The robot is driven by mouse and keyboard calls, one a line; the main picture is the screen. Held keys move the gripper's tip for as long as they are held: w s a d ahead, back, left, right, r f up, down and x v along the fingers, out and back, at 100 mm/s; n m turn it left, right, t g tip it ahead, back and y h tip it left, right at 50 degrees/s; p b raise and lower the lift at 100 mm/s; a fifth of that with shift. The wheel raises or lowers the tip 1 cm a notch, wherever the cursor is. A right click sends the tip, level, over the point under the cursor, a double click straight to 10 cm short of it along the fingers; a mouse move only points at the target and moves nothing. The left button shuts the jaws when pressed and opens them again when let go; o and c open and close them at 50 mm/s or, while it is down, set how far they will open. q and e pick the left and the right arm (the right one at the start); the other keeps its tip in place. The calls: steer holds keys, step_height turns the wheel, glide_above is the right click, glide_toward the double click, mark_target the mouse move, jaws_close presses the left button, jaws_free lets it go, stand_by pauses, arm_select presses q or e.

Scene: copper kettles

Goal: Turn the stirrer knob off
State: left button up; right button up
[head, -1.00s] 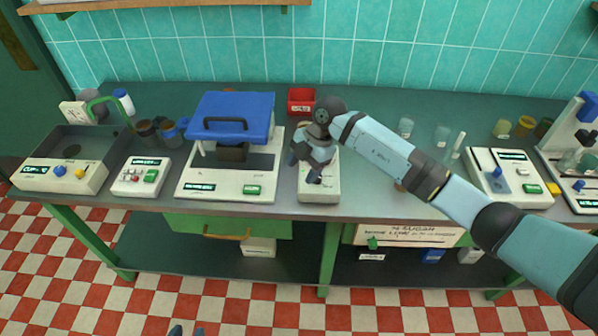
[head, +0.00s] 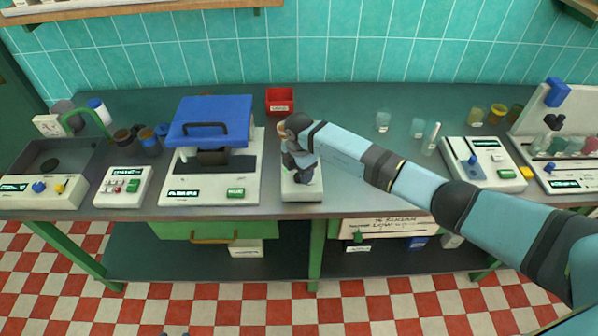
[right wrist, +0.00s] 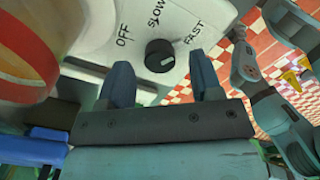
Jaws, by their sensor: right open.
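The stirrer (head: 301,193) is a small pale box on the bench, mostly covered by my right gripper (head: 300,172) in the head view. In the right wrist view its black round knob (right wrist: 159,52) shows on a white panel marked OFF, SLOW and FAST. A small pale mark is on the knob, but I cannot tell surely which label it points to. My right gripper's two blue fingers (right wrist: 160,66) are open, one on each side of the knob, apart from it. Only a sliver, perhaps of my left gripper, shows at the head view's bottom edge.
Bench space right of the stirrer is largely clear beneath my arm.

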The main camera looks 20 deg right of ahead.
steer(key=shift+f, duration=0.8)
steer(key=c, duration=0.9)
